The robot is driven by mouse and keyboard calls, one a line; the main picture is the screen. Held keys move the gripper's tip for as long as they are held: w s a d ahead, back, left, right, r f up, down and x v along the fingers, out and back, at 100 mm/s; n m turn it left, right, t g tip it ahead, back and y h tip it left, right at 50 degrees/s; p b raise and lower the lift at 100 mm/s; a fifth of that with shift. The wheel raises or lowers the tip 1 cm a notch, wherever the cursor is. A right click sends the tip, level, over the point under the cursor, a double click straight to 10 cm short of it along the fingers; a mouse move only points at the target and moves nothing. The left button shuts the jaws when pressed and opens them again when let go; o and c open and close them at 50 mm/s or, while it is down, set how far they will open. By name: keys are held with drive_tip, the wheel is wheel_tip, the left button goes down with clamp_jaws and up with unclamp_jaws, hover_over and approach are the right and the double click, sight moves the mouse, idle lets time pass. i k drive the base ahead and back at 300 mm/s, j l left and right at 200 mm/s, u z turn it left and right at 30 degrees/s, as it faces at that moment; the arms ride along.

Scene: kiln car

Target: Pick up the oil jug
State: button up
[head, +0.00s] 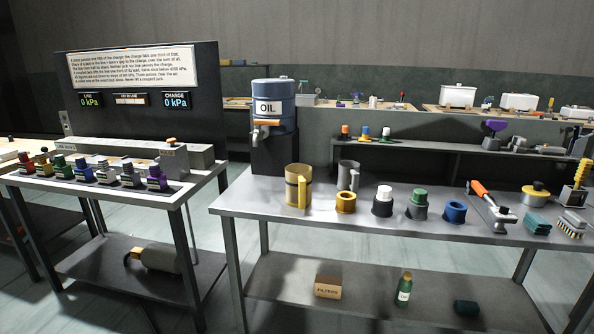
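A brass-coloured jug (293,188) with a yellow handle stands upright near the left end of the metal bench (262,205). A smaller grey metal jug (345,177) stands upright just behind and to its right, slightly apart. Neither shows a readable label, so I cannot tell for certain which is the oil jug. A blue and grey drum marked OIL (273,95), with an orange-handled tap, sits on a dark stand (272,157) behind the brass jug. My gripper is not in view.
Right of the jugs stand yellow, black, green and blue ring-like pieces, then an orange-handled tool (490,203) and brushes (571,225). A lower shelf holds a FILTERS box (328,287) and a green bottle (404,288). A gap of floor separates the left table (110,195).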

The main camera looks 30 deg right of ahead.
sight(298, 179)
drive_tip(key=i+j+z, duration=0.5)
drive_tip(key=i+j, duration=0.3)
drive_tip(key=i, duration=0.3)
drive_tip(key=i+j+z, duration=0.45)
drive_tip(key=i+j, duration=0.5)
drive_tip(key=j, duration=0.2)
